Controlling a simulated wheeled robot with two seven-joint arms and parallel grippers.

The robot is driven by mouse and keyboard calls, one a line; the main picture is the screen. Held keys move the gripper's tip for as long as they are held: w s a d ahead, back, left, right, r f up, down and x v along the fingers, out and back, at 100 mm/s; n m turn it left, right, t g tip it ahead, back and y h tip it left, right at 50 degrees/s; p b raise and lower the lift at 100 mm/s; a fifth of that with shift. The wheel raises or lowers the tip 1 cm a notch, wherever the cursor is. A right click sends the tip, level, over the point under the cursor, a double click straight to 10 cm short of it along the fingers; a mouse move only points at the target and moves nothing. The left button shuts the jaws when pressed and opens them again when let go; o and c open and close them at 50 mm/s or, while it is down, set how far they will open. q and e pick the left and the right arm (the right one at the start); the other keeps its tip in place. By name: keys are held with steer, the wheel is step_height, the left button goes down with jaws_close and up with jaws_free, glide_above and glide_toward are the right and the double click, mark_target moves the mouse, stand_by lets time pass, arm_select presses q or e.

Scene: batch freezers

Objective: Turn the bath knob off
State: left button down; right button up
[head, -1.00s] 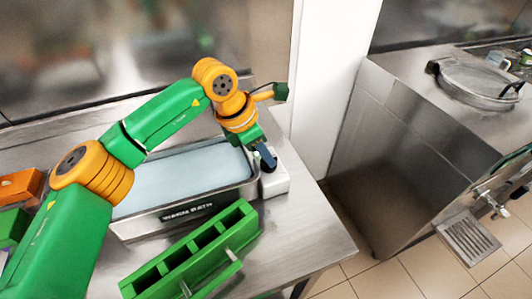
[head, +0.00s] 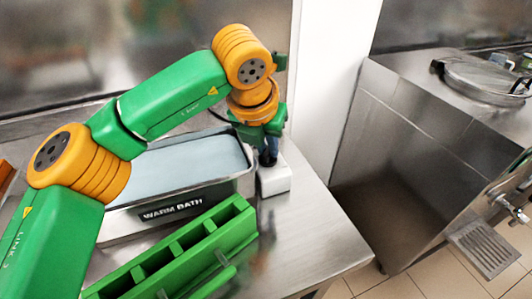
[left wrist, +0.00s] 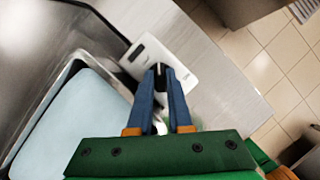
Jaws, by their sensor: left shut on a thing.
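The warm bath (head: 172,209) is a steel tub of pale blue water with a "WARM BATH" label. A white control box (head: 274,181) stands at its right end; it also shows in the left wrist view (left wrist: 178,60). My left gripper (head: 268,160) points down onto the top of this box. In the left wrist view its blue fingers (left wrist: 160,72) are close together over the box, shut on a small dark piece that appears to be the bath knob. The fingers mostly hide the knob, so its turn angle cannot be read. My right gripper is not in view.
A green slotted rack (head: 180,250) lies in front of the bath. The steel table (head: 315,225) is bare to the right of the box and ends at its right edge. A white wall post (head: 335,80) rises behind, and a steel unit with a round lid (head: 480,80) stands farther right.

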arm_select(q)
steer(key=shift+n+y+b, duration=0.3)
steer(key=shift+n, duration=0.6)
steer(key=shift+d+n+y, duration=0.1)
steer(key=shift+n+y, duration=0.3)
steer(key=shift+n, duration=0.5)
steer(key=shift+r+n+y, duration=0.1)
steer(key=shift+n+y, duration=0.3)
steer(key=shift+n, duration=0.8)
steer(key=shift+d+n+y+p, duration=0.1)
steer(key=shift+n+y+p, duration=0.3)
steer(key=shift+n, duration=0.7)
steer(key=c, duration=0.8)
jaws_free()
steer(key=shift+c, duration=0.2)
